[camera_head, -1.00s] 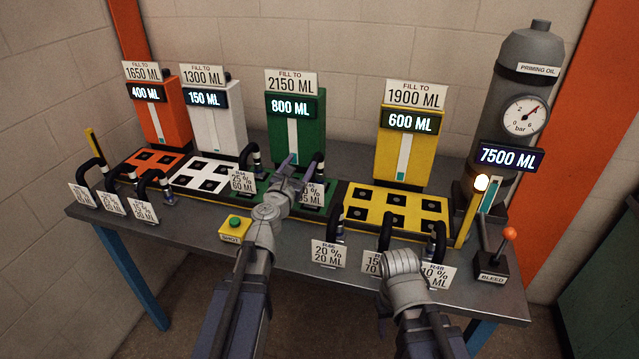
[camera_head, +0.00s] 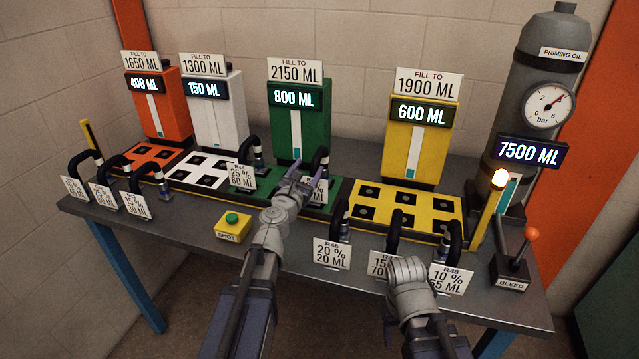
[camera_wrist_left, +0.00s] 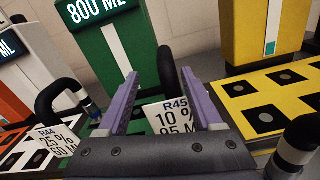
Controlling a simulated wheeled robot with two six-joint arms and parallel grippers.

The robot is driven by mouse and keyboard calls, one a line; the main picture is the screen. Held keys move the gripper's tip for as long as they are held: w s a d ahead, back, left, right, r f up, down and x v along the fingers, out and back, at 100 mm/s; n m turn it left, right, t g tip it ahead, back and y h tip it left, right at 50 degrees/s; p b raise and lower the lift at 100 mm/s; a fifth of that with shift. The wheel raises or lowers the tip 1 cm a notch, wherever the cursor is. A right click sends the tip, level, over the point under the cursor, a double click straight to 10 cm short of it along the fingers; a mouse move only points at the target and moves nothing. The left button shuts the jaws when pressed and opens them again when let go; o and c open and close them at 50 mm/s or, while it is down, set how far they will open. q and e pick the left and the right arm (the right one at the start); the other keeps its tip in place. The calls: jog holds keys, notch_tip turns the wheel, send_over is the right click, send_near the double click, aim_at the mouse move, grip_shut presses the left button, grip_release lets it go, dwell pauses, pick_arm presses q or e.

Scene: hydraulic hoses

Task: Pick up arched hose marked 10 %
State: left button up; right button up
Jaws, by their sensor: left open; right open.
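Two black arched hoses carry 10 % cards. One, marked R45 10 % 95 ML, stands at the green station; its arch shows in the head view (camera_head: 322,157) and the left wrist view (camera_wrist_left: 168,72). The other, the R48 hose (camera_head: 455,236), stands at the bench's front right, partly behind my right arm. My left gripper (camera_head: 302,178) is open and empty; in the left wrist view its purple fingers (camera_wrist_left: 161,100) stand either side of the R45 card, with the hose beyond. My right gripper (camera_head: 408,270) is by the R48 card (camera_head: 450,278); its fingers are hidden.
R46 (camera_head: 340,222) and a 15 % hose (camera_head: 393,230) stand at the front. R44 (camera_head: 249,148) is left of my left gripper. Several hoses stand at the left end. The yellow plate (camera_head: 375,232), shot button (camera_head: 233,226) and bleed lever (camera_head: 520,255) are nearby.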

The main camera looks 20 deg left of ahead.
aim_at(318, 156)
pick_arm(q)
jog(key=shift+w+d+r, duration=0.1)
jog(key=shift+w+d, duration=0.1)
jog(key=shift+w, duration=1.05)
jog(key=shift+w+d+f, duration=0.1)
jog(key=shift+w+d, duration=0.05)
jog(key=shift+w, duration=1.05)
jog(key=shift+w+d+r, duration=0.1)
jog(key=shift+w+d, duration=0.1)
jog(key=shift+w, duration=1.05)
jog(key=shift+s, duration=0.1)
grip_shut()
